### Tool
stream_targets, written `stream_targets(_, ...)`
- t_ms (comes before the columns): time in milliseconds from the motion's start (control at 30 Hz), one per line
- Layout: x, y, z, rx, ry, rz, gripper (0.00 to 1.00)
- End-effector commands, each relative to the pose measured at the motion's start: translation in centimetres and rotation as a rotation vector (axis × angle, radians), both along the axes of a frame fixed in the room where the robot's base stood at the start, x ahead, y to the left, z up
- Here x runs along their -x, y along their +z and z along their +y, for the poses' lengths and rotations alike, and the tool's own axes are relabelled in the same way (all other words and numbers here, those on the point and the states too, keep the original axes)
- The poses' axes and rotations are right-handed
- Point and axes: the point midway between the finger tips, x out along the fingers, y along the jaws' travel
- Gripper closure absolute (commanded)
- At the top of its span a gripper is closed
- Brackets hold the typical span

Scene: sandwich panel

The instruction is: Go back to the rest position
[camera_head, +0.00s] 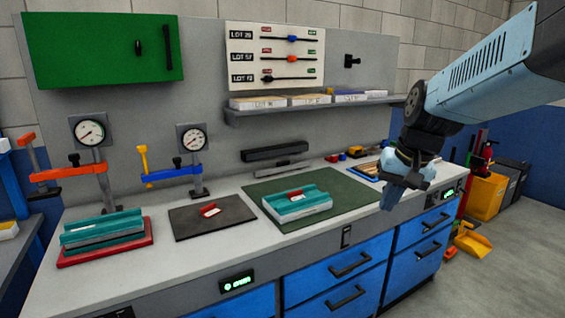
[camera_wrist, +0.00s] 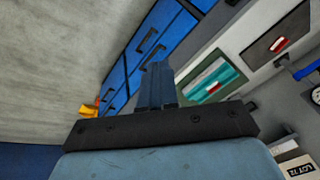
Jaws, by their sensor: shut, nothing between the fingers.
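My gripper (camera_head: 390,199) hangs in the air at the right of the head view, in front of the bench's front edge. Its fingers point down and are closed together with nothing between them. It also shows in the wrist view (camera_wrist: 158,72), where the fingers are shut. The arm comes in from the upper right of the head view. A teal-topped panel block (camera_head: 298,202) with a red piece on it lies on the green mat (camera_head: 347,195), left of my gripper and apart from it. The block also shows in the wrist view (camera_wrist: 218,78).
The bench (camera_head: 170,258) has blue drawers (camera_head: 340,272) below. A dark plate (camera_head: 211,218), a second teal block (camera_head: 102,229) on a red base, clamps and gauges stand to the left. A shelf (camera_head: 310,107) juts from the backboard.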

Motion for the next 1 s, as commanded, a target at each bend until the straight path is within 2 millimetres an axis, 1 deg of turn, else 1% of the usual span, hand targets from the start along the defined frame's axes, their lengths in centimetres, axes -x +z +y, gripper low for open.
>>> stream_targets(33,1.2,0.5,0.1,0.022,0.017,-0.025,1.0)
stream_targets(300,6.7,1.9,-0.4,0.131,0.094,-0.138,1.0)
stream_targets(400,8.4,2.1,-0.7,0.165,0.118,-0.177,1.0)
stream_targets(500,9.7,2.2,-1.0,0.191,0.136,-0.206,1.0)
stream_targets(600,10.5,2.2,-1.1,0.208,0.147,-0.227,1.0)
stream_targets(700,10.9,2.2,-1.2,0.217,0.154,-0.236,1.0)
stream_targets(1000,11.0,2.2,-1.2,0.219,0.155,-0.238,1.0)
